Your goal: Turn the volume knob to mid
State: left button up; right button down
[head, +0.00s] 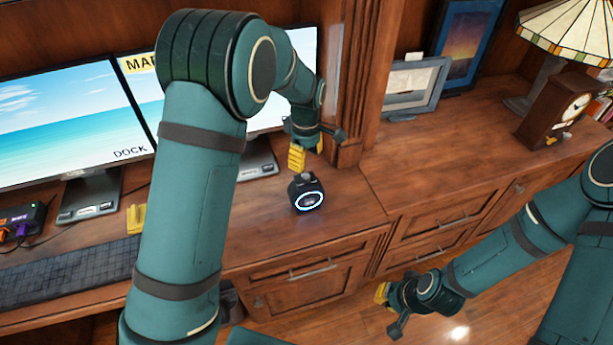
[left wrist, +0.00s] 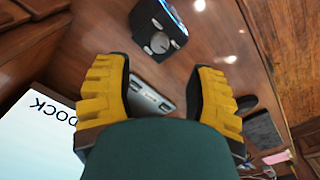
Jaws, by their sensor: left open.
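A small black speaker-like device (head: 308,197) with a glowing white-blue ring on its front stands on the wooden desk. A round grey volume knob (head: 304,178) sits on its top; it shows in the left wrist view (left wrist: 160,42) too, beyond the fingertips. My left gripper (head: 308,152) is above the device, with its yellow fingers apart and nothing between them. It is not touching the knob. The knob's setting is too small to read. My right gripper (head: 384,300) hangs low at the right, over the floor, with one yellow finger clearly visible.
Monitors (head: 50,125) stand behind and left of the device, with a keyboard (head: 70,272) in front. A wooden upright (head: 358,80) rises behind it. A clock (head: 562,105), lamp (head: 575,30) and picture frame (head: 415,88) stand at the right. The desk right of the device is clear.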

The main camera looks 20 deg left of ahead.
aim_at(306, 176)
pick_arm(q)
notch_tip(306, 176, down, 8)
jog(key=shift+r+b, duration=0.25)
jog(key=shift+b, duration=0.25)
grip_shut()
